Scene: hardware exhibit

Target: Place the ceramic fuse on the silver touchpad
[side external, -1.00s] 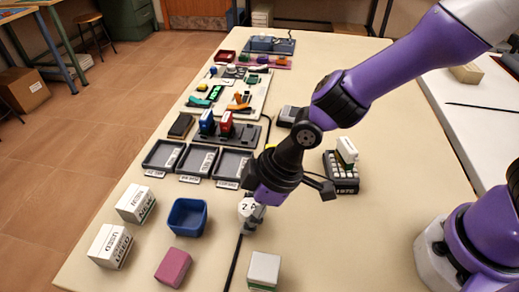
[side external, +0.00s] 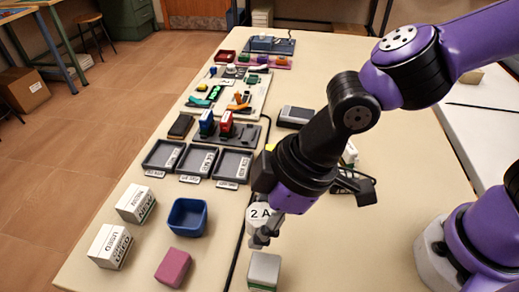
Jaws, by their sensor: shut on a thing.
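My gripper (side external: 264,238) is in the lower middle of the side view, shut on the ceramic fuse (side external: 261,215), a small white piece marked "2 A". The fuse appears to be above the table, and the fingers partly cover it. A flat dark unit with a silver-grey top, which looks like the silver touchpad (side external: 298,114), lies farther back, beyond my wrist. Its top looks bare, and my gripper is well apart from it.
A white block (side external: 264,268) stands just below my gripper in the picture. A blue bin (side external: 188,217), pink block (side external: 173,267) and white boxes (side external: 109,246) stand to the left. Dark trays (side external: 233,167) lie behind. My wrist partly hides a white-topped item.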

